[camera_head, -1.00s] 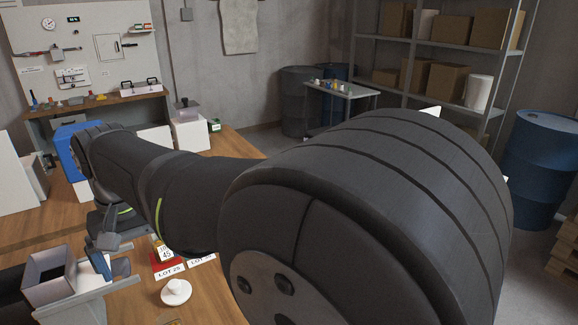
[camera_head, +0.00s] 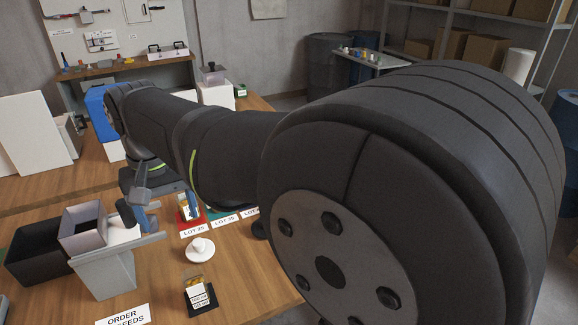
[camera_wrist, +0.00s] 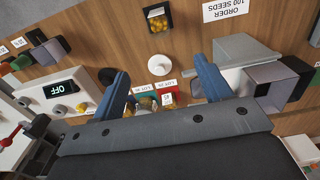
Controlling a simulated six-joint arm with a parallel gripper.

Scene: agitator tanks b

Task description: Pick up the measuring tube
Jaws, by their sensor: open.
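I cannot tell with certainty which thing is the measuring tube; no clear tube shape shows. My gripper (camera_wrist: 160,72) has its two blue fingers wide apart with nothing between them. It points down over the wooden table, and it also shows in the head view (camera_head: 166,214), partly behind my arm. A white round piece with a raised knob (camera_head: 200,249) stands on the table; in the wrist view (camera_wrist: 159,65) it appears in the gap between the fingertips, apart from both. A small container with yellow contents (camera_head: 198,283) sits on a black base, also in the wrist view (camera_wrist: 158,18).
An order sign (camera_head: 123,315) lies at the front. A white unit marked OFF (camera_wrist: 62,92) is at the wrist view's left.

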